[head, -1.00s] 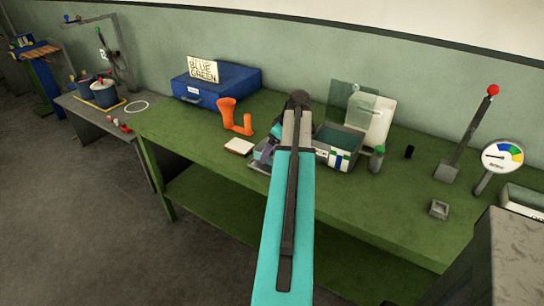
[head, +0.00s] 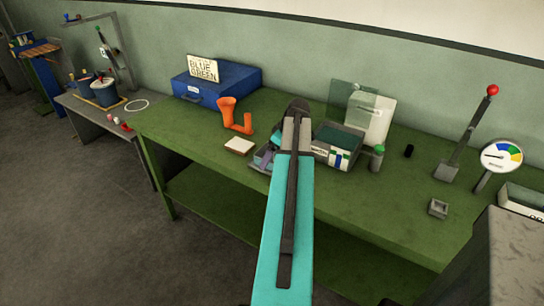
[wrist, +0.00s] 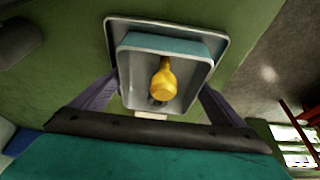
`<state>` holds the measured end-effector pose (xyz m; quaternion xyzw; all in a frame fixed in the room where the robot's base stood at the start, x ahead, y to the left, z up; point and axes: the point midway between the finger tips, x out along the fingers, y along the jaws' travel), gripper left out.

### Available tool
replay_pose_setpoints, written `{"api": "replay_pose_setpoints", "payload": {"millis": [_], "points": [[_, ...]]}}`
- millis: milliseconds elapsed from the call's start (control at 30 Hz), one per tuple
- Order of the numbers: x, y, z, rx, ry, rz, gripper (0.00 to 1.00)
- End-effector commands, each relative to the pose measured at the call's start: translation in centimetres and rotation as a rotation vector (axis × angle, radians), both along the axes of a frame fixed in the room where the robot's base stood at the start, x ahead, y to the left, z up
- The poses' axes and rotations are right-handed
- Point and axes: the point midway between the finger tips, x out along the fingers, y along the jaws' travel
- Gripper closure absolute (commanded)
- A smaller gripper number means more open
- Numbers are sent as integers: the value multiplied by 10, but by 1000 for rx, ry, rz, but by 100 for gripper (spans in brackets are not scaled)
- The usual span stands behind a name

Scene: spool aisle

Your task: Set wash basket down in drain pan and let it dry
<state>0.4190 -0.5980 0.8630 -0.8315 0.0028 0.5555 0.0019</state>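The wash basket (wrist: 185,45) is a box with a teal wall and pale rim, holding a yellow rounded piece (wrist: 165,80). In the wrist view it lies within the outline of the grey drain pan (wrist: 150,24); whether it touches the pan floor I cannot tell. My gripper (wrist: 160,84) has its purple fingers against the two sides of the basket. In the head view, the pan (head: 258,167) shows left of my arm on the green bench, and my arm hides most of the basket and gripper.
A grey tank (head: 340,160) with dark teal contents stands right of my arm, beside a green-capped bottle (head: 377,158). An orange funnel piece (head: 227,112), a cream pad (head: 240,146) and a blue case (head: 215,85) stand left.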

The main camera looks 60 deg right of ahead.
Motion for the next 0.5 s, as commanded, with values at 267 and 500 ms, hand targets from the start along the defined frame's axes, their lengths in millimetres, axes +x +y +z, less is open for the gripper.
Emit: {"api": "replay_pose_setpoints", "payload": {"millis": [267,500], "points": [[0,0,3,-1,0,0,7],[-5,0,16,-1,-1,0,7]]}}
